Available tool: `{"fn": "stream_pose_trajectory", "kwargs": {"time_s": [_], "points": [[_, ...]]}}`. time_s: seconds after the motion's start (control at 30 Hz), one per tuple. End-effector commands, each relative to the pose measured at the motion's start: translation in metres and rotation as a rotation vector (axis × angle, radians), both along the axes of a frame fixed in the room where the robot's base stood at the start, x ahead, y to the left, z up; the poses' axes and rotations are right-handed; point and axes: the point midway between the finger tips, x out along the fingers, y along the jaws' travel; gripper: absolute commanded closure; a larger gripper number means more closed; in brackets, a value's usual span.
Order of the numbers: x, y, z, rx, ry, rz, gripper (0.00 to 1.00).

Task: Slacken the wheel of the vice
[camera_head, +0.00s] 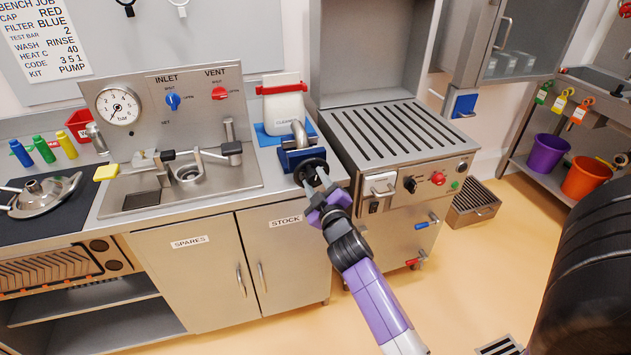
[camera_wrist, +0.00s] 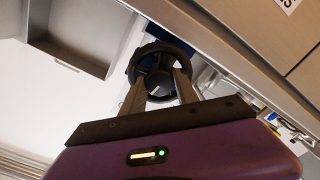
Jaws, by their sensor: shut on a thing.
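The vice (camera_head: 292,157) is blue and stands on the right end of the bench, near its front edge. Its black wheel (camera_head: 311,171) faces outward over the bench front. A bent metal pipe piece (camera_head: 299,133) shows at the top of the vice. My gripper (camera_head: 317,183) reaches up to the wheel from below right, its fingers shut on it. In the wrist view the dark ring of the wheel (camera_wrist: 158,50) lies at the tips of my two fingers (camera_wrist: 160,83). The vice's body is mostly hidden there.
A slotted metal top (camera_head: 395,131) stands right of the vice, with a handle and knobs on its front. A white container (camera_head: 284,112) with a red clamp stands behind the vice. The sink (camera_head: 190,176) is to the left. The floor (camera_head: 475,270) at right is open.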

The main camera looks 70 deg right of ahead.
Motion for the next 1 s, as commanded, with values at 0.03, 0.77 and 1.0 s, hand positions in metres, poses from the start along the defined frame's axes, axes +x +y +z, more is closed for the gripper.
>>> {"fn": "stream_pose_trajectory", "kwargs": {"time_s": [0.03,0.77,1.0], "points": [[0.001,0.000,0.002,-0.002,-0.003,0.001,1.00],[-0.035,0.040,-0.003,0.000,0.000,0.000,0.42],[-0.049,0.057,-0.001,0.000,-0.002,0.000,0.42]]}}
